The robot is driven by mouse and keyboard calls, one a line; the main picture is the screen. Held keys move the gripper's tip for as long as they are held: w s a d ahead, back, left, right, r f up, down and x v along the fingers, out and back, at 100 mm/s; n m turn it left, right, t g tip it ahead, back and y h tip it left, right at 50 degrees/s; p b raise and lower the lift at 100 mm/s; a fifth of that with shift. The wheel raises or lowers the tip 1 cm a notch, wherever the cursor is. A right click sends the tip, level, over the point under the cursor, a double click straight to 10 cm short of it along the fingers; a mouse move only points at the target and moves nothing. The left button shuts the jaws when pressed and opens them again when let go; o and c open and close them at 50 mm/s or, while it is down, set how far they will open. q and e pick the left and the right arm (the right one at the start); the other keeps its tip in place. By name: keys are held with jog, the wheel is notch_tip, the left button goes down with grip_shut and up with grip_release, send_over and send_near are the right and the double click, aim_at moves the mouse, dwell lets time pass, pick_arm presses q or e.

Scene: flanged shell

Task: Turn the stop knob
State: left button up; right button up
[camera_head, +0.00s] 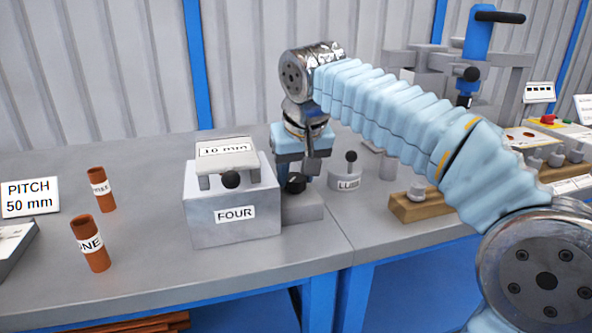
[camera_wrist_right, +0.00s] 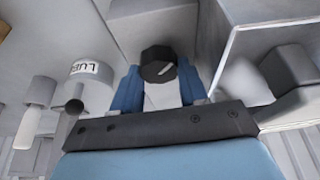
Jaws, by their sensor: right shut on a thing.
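The finger contact is partly hidden in the head view. My left gripper is out of view.
A round LUBE pot (camera_head: 347,178) is close on the right. Orange tubes (camera_head: 91,243) stand at the left. The front bench is clear.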

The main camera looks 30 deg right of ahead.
jog(key=o, duration=1.1)
jog(key=shift+c, duration=0.2)
jog(key=p+v, duration=0.4)
jog(key=v, duration=0.9)
jog(key=shift+r+p, duration=0.3)
jog(key=shift+s, duration=0.15)
